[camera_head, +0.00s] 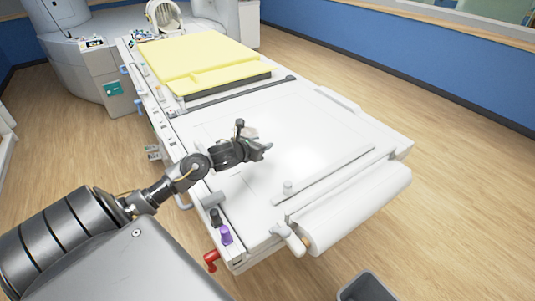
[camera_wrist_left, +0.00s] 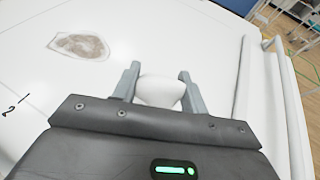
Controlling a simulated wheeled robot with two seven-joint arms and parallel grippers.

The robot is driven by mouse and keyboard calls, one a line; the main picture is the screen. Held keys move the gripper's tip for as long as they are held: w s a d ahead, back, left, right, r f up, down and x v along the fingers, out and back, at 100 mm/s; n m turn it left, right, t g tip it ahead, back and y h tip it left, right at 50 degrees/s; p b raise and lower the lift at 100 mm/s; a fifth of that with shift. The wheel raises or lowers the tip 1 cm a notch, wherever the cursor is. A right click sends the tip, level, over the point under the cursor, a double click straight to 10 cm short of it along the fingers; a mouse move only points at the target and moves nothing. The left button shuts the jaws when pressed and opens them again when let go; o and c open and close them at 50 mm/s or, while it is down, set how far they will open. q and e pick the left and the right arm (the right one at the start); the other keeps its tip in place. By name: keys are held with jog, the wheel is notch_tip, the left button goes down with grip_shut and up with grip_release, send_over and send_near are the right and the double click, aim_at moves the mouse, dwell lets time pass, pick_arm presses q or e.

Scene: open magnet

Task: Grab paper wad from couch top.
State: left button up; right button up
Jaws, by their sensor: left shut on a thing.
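The paper wad (camera_wrist_left: 160,90) is white and rounded, and shows between the two grey fingers of my left gripper (camera_wrist_left: 157,88) in the left wrist view. The gripper is shut on it. In the head view my left gripper (camera_head: 264,150) is over the white couch top (camera_head: 320,130), near its middle. The wad is not clearly made out there. I cannot tell whether the wad still touches the couch top. My right gripper is not in view.
A brownish stain (camera_wrist_left: 80,46) marks the white surface. A yellow pad (camera_head: 205,60) lies on the far part of the couch. A white paper roll (camera_head: 355,208) is at the near end. A grey bin (camera_head: 366,288) stands on the floor, with free floor to the right.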

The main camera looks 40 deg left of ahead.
pick_arm(q)
jog(key=s+a+r+b, duration=0.1)
jog(key=s+a+r, duration=0.2)
jog(key=s+r, duration=0.3)
jog(key=s, duration=0.4)
jog(key=shift+s+r, duration=0.35)
jog(key=shift+s, duration=0.05)
